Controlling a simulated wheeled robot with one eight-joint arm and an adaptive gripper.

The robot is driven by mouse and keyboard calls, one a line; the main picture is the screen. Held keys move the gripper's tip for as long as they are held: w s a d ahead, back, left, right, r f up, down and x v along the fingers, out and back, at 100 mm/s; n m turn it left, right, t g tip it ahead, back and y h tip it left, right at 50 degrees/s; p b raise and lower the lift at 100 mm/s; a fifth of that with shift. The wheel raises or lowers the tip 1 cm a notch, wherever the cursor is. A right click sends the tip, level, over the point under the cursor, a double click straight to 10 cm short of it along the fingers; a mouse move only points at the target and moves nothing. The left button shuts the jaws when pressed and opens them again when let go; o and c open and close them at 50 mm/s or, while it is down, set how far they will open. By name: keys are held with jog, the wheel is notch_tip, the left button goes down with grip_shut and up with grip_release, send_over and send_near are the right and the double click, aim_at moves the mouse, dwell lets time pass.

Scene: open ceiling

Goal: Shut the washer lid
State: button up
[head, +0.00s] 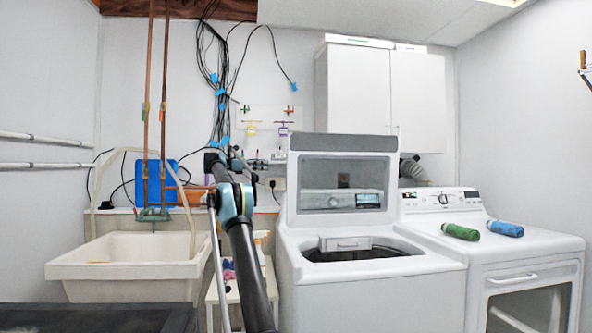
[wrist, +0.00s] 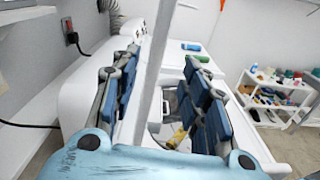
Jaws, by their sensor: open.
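The white washer (head: 370,290) stands right of centre in the head view, with its lid (head: 342,143) raised upright and its drum opening uncovered. In the wrist view the lid shows nearly edge-on as a white strip (wrist: 153,75) running up between my fingers. My gripper (head: 243,161) is at the left side of the lid, around lid height. Its blue fingers are spread apart in the wrist view (wrist: 163,92), one on each side of the strip. I cannot tell whether either finger touches the lid. The open tub (wrist: 168,125) shows beyond, with something yellow in it.
A dryer (head: 525,250) stands right of the washer, with a green bottle (head: 460,232) and a blue bottle (head: 505,228) on top. A white cabinet (head: 420,95) hangs above and behind. A sink (head: 125,262) is at left. The wrist view shows a shelf rack (wrist: 275,98) at right.

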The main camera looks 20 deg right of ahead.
jog(key=x, duration=1.7)
jog(key=shift+d, duration=0.15)
jog(key=shift+r, duration=0.1)
grip_shut()
